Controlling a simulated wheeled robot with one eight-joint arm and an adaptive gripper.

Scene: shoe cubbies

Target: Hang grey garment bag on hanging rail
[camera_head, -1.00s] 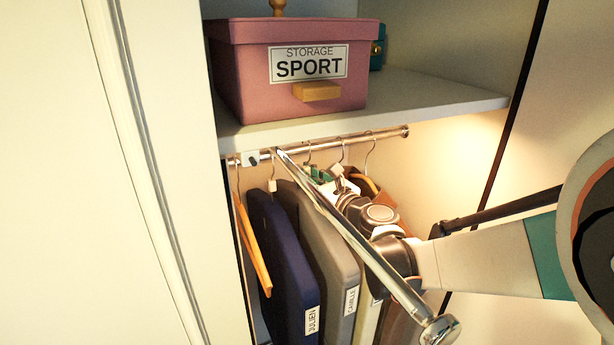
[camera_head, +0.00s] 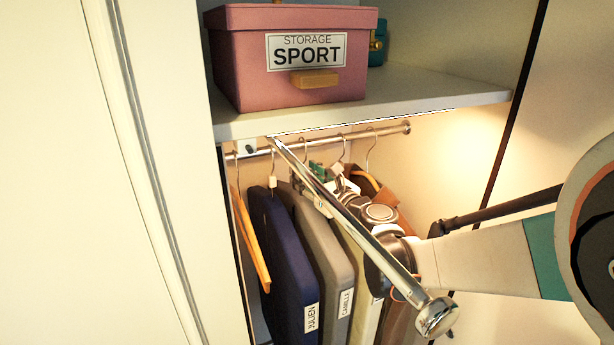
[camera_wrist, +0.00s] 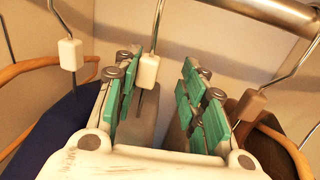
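The grey garment bag (camera_head: 322,250), labelled CAMILLE, hangs upright between a navy bag and a pale bag in the head view. Its wire hook (camera_head: 304,148) reaches up to the chrome hanging rail (camera_head: 392,131). My gripper (camera_wrist: 158,100) is at the top of the bags, partly hidden behind a slanting chrome rod in the head view. In the wrist view its green-padded fingers are apart. A hook with a white block (camera_wrist: 148,71) stands between them, closer to the left finger, with grey bag surface below. I cannot tell whether the pads touch it.
The navy bag (camera_head: 282,260), labelled JULIEN, and an orange hanger (camera_head: 254,250) are on the left. A brown item hangs right of the pale bag. The slanting chrome rod (camera_head: 360,233) crosses in front of my wrist. A pink SPORT box (camera_head: 235,65) stands on the shelf above.

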